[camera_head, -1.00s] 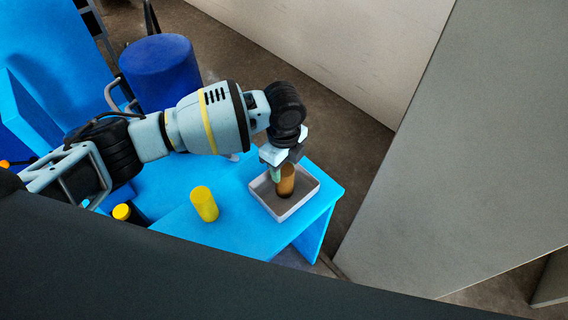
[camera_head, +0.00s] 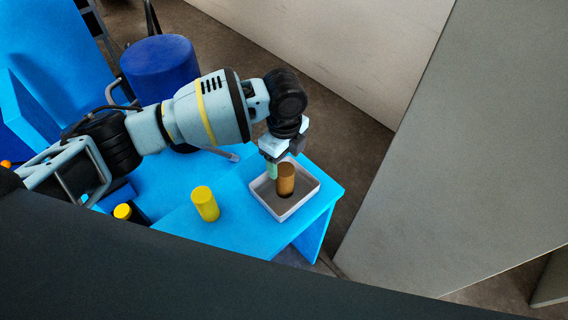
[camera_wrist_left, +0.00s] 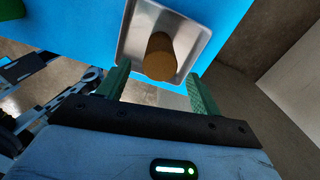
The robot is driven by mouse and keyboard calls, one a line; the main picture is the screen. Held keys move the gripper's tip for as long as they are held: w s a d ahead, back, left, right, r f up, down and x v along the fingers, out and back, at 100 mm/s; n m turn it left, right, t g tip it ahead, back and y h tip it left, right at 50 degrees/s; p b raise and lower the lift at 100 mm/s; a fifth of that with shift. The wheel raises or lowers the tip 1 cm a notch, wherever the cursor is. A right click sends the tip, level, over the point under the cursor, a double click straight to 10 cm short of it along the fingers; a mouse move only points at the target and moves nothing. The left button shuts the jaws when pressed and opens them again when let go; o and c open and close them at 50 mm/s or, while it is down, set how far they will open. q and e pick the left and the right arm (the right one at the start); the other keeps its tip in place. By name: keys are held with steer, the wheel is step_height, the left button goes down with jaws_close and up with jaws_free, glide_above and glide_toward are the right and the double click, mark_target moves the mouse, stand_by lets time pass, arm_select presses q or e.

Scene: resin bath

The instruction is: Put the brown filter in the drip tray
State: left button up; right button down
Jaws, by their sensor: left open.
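The brown filter (camera_head: 286,177), a short brown cylinder, stands upright in the drip tray (camera_head: 307,196), a shallow grey-white tray on the blue table. In the left wrist view the filter (camera_wrist_left: 159,57) is inside the tray (camera_wrist_left: 126,38), just beyond my fingertips. My left gripper (camera_head: 273,168) is open and empty, at the filter's upper left in the head view. In the left wrist view its two green fingers (camera_wrist_left: 158,88) are spread wide, with the filter beyond the gap and apart from both. My right gripper is not in view.
A yellow cylinder (camera_head: 204,203) stands on the blue table (camera_head: 255,240), left of the tray. Another yellow-topped item (camera_head: 122,211) is further left. A dark blue drum (camera_head: 160,68) stands behind my arm. A grey wall (camera_head: 450,150) rises to the right.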

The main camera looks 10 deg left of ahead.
arm_select(q)
step_height(320, 180, up, 9)
stand_by(0.3)
